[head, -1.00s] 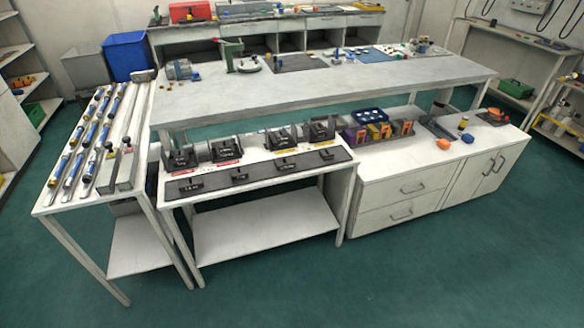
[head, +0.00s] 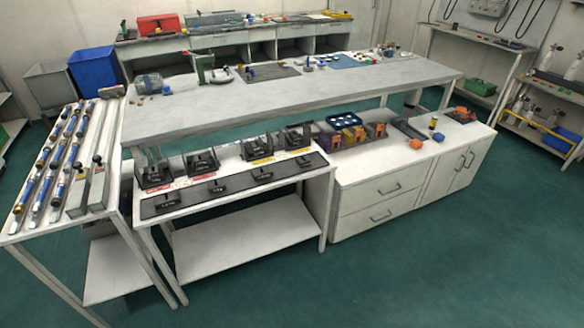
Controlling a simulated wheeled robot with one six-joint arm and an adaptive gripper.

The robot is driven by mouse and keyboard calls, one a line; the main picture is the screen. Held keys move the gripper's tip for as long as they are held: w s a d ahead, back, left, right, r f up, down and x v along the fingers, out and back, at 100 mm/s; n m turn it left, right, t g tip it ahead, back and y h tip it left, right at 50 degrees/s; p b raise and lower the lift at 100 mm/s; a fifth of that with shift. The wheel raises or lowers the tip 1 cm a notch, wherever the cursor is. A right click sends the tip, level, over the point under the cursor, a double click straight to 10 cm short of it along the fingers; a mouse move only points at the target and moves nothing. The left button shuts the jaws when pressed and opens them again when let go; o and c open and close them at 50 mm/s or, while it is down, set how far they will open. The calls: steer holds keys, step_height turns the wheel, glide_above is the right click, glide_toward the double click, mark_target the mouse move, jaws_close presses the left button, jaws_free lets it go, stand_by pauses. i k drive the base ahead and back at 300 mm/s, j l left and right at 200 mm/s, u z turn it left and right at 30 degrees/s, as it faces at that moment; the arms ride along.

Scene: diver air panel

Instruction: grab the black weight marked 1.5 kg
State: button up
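Several black weights with handles lie in a row on the black mat (head: 192,203) along the front of the low white bench. They are a far left weight (head: 168,204), a second weight (head: 217,187), a third weight (head: 262,174) and a far right weight (head: 304,160). Their pale markings are too small to read for sure, so I cannot tell which one is marked 1.5 kg. My gripper is not in view.
Black holders (head: 155,170) stand in a row behind the mat. A table with blue cylinders (head: 55,160) adjoins on the left, and a white drawer cabinet (head: 380,190) on the right. The green floor (head: 400,280) in front is clear.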

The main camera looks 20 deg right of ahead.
mark_target(174, 198)
steer(key=i+l+u, duration=0.6)
steer(key=i+l, duration=0.15)
